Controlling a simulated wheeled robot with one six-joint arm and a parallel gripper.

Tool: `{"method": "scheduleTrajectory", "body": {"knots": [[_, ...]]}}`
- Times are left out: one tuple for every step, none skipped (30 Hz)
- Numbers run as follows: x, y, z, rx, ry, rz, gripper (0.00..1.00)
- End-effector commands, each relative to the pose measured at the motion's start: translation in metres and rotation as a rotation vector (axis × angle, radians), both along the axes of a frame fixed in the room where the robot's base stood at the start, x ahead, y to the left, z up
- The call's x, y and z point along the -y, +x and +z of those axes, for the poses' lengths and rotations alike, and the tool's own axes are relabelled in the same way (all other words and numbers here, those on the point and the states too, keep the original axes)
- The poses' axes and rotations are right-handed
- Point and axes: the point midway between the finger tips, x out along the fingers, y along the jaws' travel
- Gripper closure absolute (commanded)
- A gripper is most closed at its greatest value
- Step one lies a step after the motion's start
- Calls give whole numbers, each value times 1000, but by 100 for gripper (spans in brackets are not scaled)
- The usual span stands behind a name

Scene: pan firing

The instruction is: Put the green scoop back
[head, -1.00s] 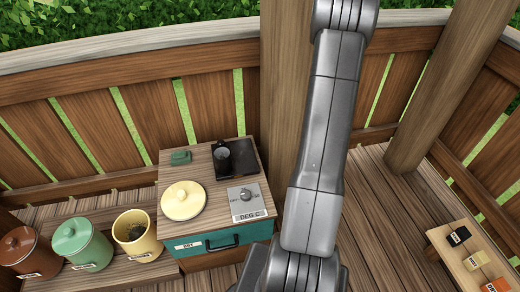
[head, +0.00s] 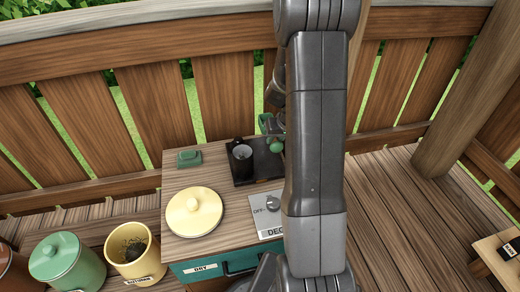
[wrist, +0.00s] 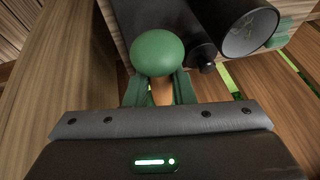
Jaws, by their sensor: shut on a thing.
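My gripper (wrist: 160,92) is shut on the green scoop, whose round green end (wrist: 158,53) shows between and beyond the fingers in the wrist view. In the head view the scoop's green ball end (head: 276,146) shows beside my arm, above the back right of the cabinet top, with the rest partly hidden. A small green block (head: 188,158) sits at the back left of the cabinet top; I cannot tell whether it is the scoop's rest.
A dark cup-like pan (head: 241,158) stands on a black plate (head: 262,176). An open yellow canister (head: 152,262) with dark contents and a lidded green canister (head: 66,262) stand left.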

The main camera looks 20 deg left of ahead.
Motion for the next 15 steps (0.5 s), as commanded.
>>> {"method": "scheduleTrajectory", "body": {"knots": [[-2, -1, -2, 3, 1, 4, 100], [-2, -1, -2, 4, 2, 4, 100], [-2, -1, -2, 4, 2, 6, 100], [-2, -1, -2, 4, 2, 6, 100], [-2, -1, -1, 4, 2, 6, 100], [-2, -1, -1, 4, 2, 6, 100], [-2, -1, -1, 3, 2, 5, 100], [-2, -1, -1, 3, 2, 5, 100], [-2, -1, -1, 3, 2, 5, 100], [-2, -1, -1, 3, 2, 5, 100], [-2, -1, -2, 2, 2, 5, 100], [-2, -1, -4, 2, 2, 5, 100], [-2, -1, -7, 1, 1, 4, 100], [-2, -1, -10, 2, 1, 5, 100], [-2, -1, -16, 0, 0, 5, 100]]}}
